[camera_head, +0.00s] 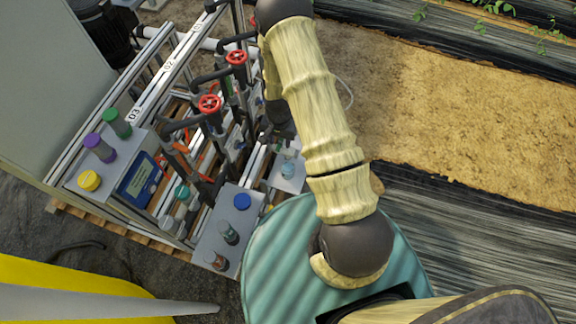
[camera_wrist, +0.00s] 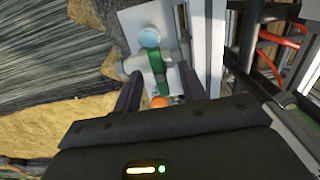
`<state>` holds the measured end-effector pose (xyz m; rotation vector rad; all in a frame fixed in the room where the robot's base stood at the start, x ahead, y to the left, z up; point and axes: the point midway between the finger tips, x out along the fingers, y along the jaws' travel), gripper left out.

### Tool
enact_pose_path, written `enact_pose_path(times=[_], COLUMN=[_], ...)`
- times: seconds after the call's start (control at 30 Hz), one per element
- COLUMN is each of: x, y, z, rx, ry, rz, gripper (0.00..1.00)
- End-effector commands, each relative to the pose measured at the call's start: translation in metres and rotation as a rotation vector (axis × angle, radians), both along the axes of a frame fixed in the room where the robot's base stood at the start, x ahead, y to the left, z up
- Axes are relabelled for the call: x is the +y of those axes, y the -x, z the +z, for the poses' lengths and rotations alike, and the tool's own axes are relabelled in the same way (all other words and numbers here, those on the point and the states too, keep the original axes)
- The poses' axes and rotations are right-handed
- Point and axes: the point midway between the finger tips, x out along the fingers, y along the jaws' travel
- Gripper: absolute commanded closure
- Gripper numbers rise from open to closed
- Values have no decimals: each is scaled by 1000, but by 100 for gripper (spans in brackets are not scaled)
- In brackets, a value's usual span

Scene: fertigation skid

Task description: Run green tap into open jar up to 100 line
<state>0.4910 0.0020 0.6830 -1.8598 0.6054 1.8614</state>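The green tap handle (camera_wrist: 152,63) shows in the wrist view, on a pale grey fitting with a side stub. My gripper (camera_wrist: 158,80) is open, with its dark fingers either side of the tap. I cannot tell whether either finger touches it. A pale blue round jar top (camera_wrist: 149,36) shows just past the tap, over a light grey plate (camera_wrist: 132,20); the tap hides part of it. It also shows in the head view (camera_head: 288,169), below my gripper (camera_head: 279,138). The 100 line and the liquid level cannot be made out.
An orange rounded part (camera_wrist: 158,101) lies between my fingers, nearer my palm. Metal frame rails (camera_wrist: 216,45) stand close on the right. In the head view, red valve wheels (camera_head: 209,104) and a grey shelf (camera_head: 226,222) with several small containers stand left of my arm.

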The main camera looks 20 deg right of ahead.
Motion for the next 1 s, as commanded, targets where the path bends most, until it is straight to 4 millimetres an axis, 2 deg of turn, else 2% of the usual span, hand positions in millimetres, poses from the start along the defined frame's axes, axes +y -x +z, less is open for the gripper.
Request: enact_pose_path(times=[0.23,0.37,0.57,1.0], x=[-1,-1,-1,0], y=[0,-1,-1,-1], z=[2,10,39,117], rx=[-1,-2,-4,-4], ry=[1,0,1,1], rz=[0,1,0,1], gripper=[58,58,58,58])
